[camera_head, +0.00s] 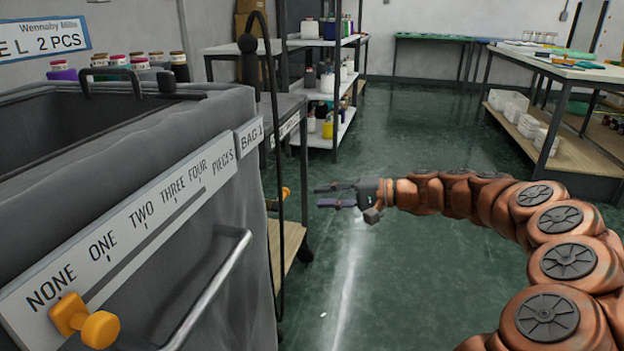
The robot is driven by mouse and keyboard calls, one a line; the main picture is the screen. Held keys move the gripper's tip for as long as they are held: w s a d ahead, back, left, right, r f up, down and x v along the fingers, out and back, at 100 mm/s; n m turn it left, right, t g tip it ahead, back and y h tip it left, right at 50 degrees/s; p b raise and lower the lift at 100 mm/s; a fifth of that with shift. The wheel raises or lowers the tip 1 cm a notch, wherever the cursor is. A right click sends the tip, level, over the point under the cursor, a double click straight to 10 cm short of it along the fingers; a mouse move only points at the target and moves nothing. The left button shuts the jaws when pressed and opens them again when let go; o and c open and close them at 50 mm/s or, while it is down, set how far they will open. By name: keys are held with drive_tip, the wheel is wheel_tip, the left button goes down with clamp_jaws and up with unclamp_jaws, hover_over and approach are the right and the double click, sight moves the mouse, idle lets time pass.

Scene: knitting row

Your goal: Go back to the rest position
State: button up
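My gripper (333,195) is at the end of my copper-coloured arm, in the middle of the camera_head view. It points left, over the open green floor. Its two fingers are apart, with nothing visible between them. It appears to the right of the grey bag cart and touches nothing that I can see. My arm curves from the lower right corner up and across to the gripper.
A grey fabric cart (190,130) fills the left, with a white scale (120,235), an orange knob (85,322) near NONE and a metal handle (215,290). Shelves (320,90) stand behind. A table (565,70) stands at right. The floor (400,270) is clear.

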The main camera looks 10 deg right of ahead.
drive_tip(key=s+a+r+n+g+h+p, duration=0.25)
drive_tip(key=s+a+r+p, duration=0.25)
drive_tip(key=s+r+p, duration=0.55)
drive_tip(key=s+a+r+n+g+h+p, duration=0.2)
drive_tip(key=s+a+r+n+g+p, duration=0.15)
drive_tip(key=s+a+r+p, duration=0.45)
drive_tip(key=s+d+r+g+h+p, duration=0.1)
drive_tip(key=s+d+r+h+p, duration=0.4)
drive_tip(key=s+d+p, duration=0.3)
drive_tip(key=s+d+r+m+h+p, duration=0.1)
drive_tip(key=s+d+r+h+p, duration=0.4)
drive_tip(key=s+p, duration=1)
drive_tip(key=s+d+r, duration=0.2)
drive_tip(key=d, duration=0.2)
drive_tip(key=shift+s+d+m+g, duration=0.15)
drive_tip(key=shift+d+m+g, duration=0.15)
drive_tip(key=shift+g, duration=0.1)
